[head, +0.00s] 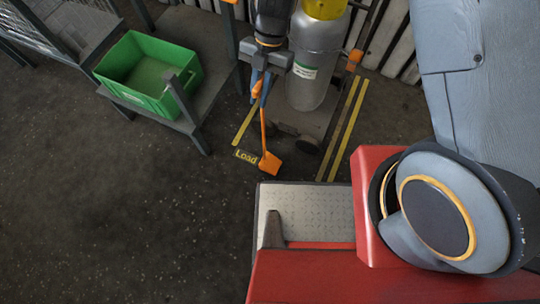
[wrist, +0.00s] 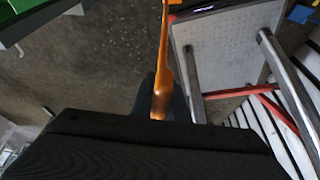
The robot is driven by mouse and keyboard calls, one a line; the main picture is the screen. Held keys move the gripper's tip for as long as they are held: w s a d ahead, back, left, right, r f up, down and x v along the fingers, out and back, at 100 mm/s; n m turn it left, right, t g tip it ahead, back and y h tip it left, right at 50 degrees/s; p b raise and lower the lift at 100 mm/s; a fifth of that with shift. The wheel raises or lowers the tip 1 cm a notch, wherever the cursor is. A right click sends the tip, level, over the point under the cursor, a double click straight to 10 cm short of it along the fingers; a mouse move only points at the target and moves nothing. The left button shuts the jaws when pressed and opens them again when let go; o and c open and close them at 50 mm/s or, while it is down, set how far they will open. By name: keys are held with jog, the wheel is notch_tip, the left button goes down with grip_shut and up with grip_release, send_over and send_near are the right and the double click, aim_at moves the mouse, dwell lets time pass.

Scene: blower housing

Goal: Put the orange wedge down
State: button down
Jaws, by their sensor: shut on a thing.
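The orange wedge (head: 269,161) has a flat, broad end and a long thin handle. In the head view it hangs below my gripper (head: 262,88) with the broad end lowest, over or near the floor; I cannot tell whether it touches. In the wrist view the wedge's orange handle (wrist: 163,62) runs up from between the dark fingers of my gripper (wrist: 161,100), which is shut on it. The broad end is cut off or out of sight there.
A silver cylinder (head: 313,75) stands on a cart behind. A green crate (head: 150,72) sits on a grey stand at left. The floor (head: 120,215) at lower left is clear.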

notch_tip(320, 180, down, 10)
jog(key=shift+p, duration=0.3)
dwell(0.3)
jog(key=shift+a, duration=0.1)
jog(key=c, duration=1.7)
grip_release()
jog(key=shift+f, duration=0.15)
